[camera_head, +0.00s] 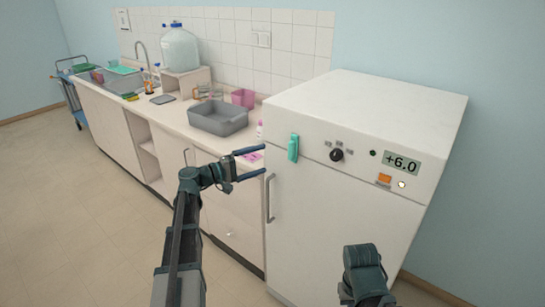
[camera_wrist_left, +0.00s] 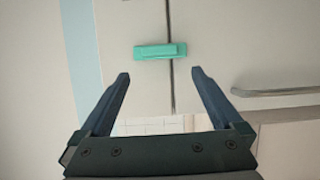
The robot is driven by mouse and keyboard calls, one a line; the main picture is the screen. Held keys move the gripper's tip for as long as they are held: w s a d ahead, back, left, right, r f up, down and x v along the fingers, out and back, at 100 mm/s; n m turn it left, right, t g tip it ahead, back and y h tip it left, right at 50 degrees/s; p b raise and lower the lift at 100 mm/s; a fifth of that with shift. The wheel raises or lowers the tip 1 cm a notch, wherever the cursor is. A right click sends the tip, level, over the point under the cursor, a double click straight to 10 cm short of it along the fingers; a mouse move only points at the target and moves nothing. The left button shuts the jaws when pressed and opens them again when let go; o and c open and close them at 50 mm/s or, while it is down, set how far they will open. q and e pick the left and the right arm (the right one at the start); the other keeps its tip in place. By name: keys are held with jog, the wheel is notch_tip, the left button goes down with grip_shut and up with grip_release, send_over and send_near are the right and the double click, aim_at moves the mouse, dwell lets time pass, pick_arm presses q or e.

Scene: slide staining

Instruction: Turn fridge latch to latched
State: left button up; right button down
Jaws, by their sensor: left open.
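The fridge latch (camera_head: 293,147) is a small teal piece at the upper left of the white fridge (camera_head: 330,225). It stands upright in the head view, across the seam between door and top panel. In the left wrist view, which is turned, the latch (camera_wrist_left: 160,51) lies across the dark seam, just beyond the fingertips. My left gripper (camera_head: 265,157) is open and empty, left of the latch and apart from it. Its two fingers (camera_wrist_left: 160,72) show spread in the wrist view. Only a link of my right arm shows at the bottom; its fingers are out of sight.
The fridge panel has a black knob (camera_head: 337,155), a display reading +6.0 (camera_head: 402,162) and an orange switch (camera_head: 384,179). The door handle (camera_head: 269,198) is below the latch. A counter with a grey basin (camera_head: 217,118) stands left. Open floor lies at the front left.

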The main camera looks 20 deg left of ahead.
pick_arm(q)
jog(key=shift+v, duration=2)
jog(key=s+d+f+m+g+y, duration=0.2)
jog(key=s+d+f+m+g, duration=0.25)
jog(key=d+f, duration=0.55)
jog(key=s+d+f+m+g+y, duration=0.1)
jog(key=s+d+f+m+g, duration=0.35)
jog(key=d, duration=1.05)
jog(key=s+d+f+m+g+y, duration=0.1)
jog(key=s+f+m+g+y, duration=0.1)
jog(key=s+y, duration=0.3)
jog(key=s+d+f+m+g+y, duration=0.1)
jog(key=s+f+y, duration=0.4)
jog(key=s, duration=0.6)
jog(key=shift+s+d+f+m+g+y, duration=0.2)
jog(key=shift+s+d+m+g+y, duration=0.15)
jog(key=shift+m+g, duration=0.35)
jog(key=shift+a, duration=0.1)
